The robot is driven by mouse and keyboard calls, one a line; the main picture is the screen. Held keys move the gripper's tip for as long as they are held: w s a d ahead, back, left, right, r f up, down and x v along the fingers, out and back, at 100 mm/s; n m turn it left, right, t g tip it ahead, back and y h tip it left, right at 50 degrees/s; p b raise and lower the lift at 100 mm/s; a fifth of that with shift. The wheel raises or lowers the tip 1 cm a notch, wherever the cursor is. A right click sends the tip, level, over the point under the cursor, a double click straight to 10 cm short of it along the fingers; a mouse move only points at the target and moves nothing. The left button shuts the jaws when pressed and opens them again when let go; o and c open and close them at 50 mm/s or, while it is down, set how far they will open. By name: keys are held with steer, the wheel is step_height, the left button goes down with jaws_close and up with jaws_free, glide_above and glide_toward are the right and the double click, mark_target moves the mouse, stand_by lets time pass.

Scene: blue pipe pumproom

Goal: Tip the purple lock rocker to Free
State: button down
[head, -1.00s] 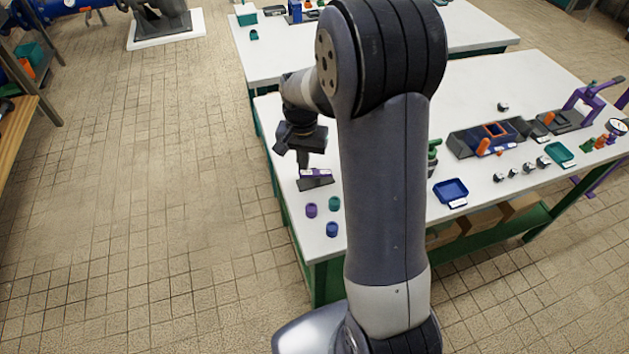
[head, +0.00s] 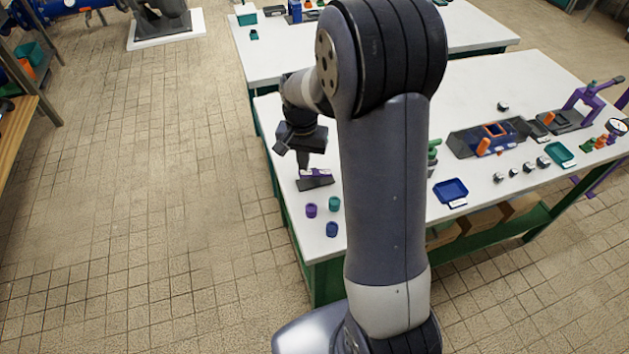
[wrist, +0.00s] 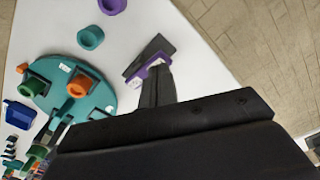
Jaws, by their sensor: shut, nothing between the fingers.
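The purple lock rocker (head: 322,173) sits on a dark base (head: 316,184) near the left edge of the white table, with white labelling on it. The wrist view also shows the rocker (wrist: 138,79) on its dark base (wrist: 155,47). My gripper (head: 303,174) points down at the rocker's left end in the head view. In the wrist view my gripper (wrist: 156,72) is shut and empty, its fingertips over the rocker and hiding part of it. They look to be touching it or very close. I cannot read which way the rocker is tipped.
Purple (head: 311,210), teal (head: 334,204) and blue (head: 332,229) cups stand close by on the table's near side. A round teal stand (wrist: 98,97) with coloured cylinders is beside the rocker in the wrist view. A blue tray (head: 451,190) lies further right. Open floor is on the left.

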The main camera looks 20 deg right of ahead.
mark_target(304, 173)
steer(key=shift+f, duration=0.2)
steer(key=shift+f+b, duration=1.2)
steer(key=shift+f, duration=0.3)
steer(key=shift+r, duration=0.1)
step_height(304, 173, up, 9)
steer(key=p, duration=0.6)
steer(key=shift+f+p, duration=0.2)
steer(key=shift+p, duration=0.2)
steer(key=shift+f, duration=0.15)
step_height(304, 173, down, 8)
steer(key=b, duration=0.6)
steer(key=shift+f+b, duration=0.25)
steer(key=shift+b, duration=0.1)
steer(key=shift+r, duration=0.1)
